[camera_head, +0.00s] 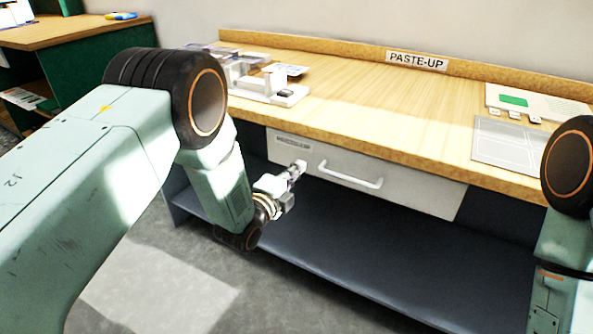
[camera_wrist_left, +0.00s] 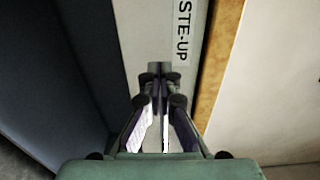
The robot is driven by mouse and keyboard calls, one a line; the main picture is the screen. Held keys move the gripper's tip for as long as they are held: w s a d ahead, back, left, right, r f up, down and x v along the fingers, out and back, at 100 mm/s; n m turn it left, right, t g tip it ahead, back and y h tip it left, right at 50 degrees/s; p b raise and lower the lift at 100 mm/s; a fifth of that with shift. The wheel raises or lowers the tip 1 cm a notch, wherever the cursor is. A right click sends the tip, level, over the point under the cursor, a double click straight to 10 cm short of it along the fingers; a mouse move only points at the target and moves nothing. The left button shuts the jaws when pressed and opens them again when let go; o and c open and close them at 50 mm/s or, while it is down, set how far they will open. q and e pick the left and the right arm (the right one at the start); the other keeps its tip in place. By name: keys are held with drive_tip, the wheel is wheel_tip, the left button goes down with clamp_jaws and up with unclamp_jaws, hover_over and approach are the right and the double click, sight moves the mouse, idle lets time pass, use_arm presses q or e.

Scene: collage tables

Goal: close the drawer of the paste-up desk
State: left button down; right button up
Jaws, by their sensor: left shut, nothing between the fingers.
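The drawer (camera_head: 415,195) of the paste-up desk is a pale grey front with a white bar handle (camera_head: 350,177) and a small label at its upper left. Its front sits close under the desk's wooden front edge, with no open interior showing. My left gripper (camera_head: 299,167) is shut and empty in front of the drawer's left part, left of the handle. In the left wrist view the shut fingertips (camera_wrist_left: 160,68) point at the drawer front (camera_wrist_left: 172,35) beside its "PASTE-UP" label; I cannot tell whether they touch. My right gripper is out of view.
The wooden desktop (camera_head: 370,105) holds white fixtures (camera_head: 262,85) at the left and a grey gridded sheet (camera_head: 508,145) at the right. A dark lower shelf (camera_head: 340,245) lies below the drawer. Another green-sided table (camera_head: 75,33) stands at the far left.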

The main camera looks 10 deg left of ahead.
use_arm(q)
drive_tip(key=p+v, duration=0.3)
drive_tip(key=v, duration=0.7)
drive_tip(key=shift+a, duration=0.15)
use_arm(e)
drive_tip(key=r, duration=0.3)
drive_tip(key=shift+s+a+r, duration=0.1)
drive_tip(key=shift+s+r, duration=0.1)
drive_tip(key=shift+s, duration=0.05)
use_arm(q)
drive_tip(key=s+a+f+n+g+y+p, duration=0.1)
drive_tip(key=s+a+f+n+g+y, duration=0.3)
drive_tip(key=s+f+n+g, duration=0.85)
drive_tip(key=s+a+n+g+p, duration=0.1)
drive_tip(key=s+n, duration=0.3)
drive_tip(key=s, duration=0.9)
drive_tip(key=s+a+n+g+y+p, duration=0.1)
drive_tip(key=s+n, duration=0.4)
drive_tip(key=s, duration=0.9)
drive_tip(key=g+p, duration=0.1)
drive_tip(key=g, duration=0.1)
drive_tip(key=shift+a+f+g+y, duration=0.3)
drive_tip(key=shift+a+f+g, duration=0.05)
drive_tip(key=shift+a, duration=0.05)
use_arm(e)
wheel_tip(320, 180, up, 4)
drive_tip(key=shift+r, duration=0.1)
